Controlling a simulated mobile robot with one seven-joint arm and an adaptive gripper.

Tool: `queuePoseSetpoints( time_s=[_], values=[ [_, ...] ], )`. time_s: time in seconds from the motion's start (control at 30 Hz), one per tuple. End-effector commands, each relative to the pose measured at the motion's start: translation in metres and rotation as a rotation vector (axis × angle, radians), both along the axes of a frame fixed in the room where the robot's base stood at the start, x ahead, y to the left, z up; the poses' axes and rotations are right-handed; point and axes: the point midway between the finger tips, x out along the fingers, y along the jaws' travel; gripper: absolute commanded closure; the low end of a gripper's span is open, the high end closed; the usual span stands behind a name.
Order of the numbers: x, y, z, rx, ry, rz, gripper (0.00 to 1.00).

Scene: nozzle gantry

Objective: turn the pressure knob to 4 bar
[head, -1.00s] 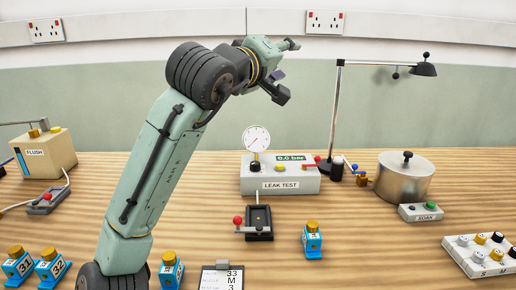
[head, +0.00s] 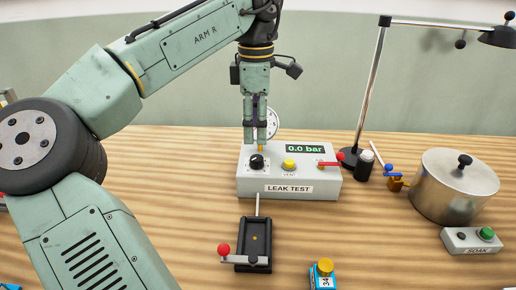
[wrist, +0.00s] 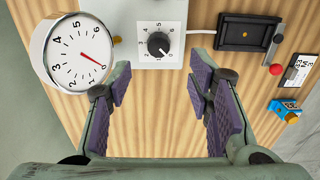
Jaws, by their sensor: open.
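The leak test box (head: 290,178) is a white box on the table with a display (head: 305,149) reading 0.0 bar. Its black pressure knob (head: 257,162) is at the left of the front face, and it also shows in the wrist view (wrist: 159,45) with a numbered scale around it. The knob's white mark points to the lower right, near 0. The gauge (wrist: 76,52) has its red needle near 0. My gripper (head: 256,140) points down above the box, just behind the knob in the head view. In the wrist view its fingers (wrist: 163,92) are apart and empty, clear of the knob.
A yellow vent button (head: 289,164) and a red lever (head: 331,161) are right of the knob. A black fixture (head: 255,242) with a red-knobbed lever stands in front. A lamp (head: 366,95) and a pot (head: 455,187) are to the right.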

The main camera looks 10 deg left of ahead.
Motion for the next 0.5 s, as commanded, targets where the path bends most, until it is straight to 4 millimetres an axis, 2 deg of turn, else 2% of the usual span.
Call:
queuePoseSetpoints(
  time_s=[0.1, 0.3, 0.5],
  values=[
    [-0.001, 0.001, -0.023, 0.000, 0.003, -0.002, 0.53],
    [0.000, 0.000, -0.057, 0.000, 0.001, -0.002, 0.53],
    [0.000, 0.000, -0.075, -0.001, -0.002, -0.004, 0.53]
  ],
)
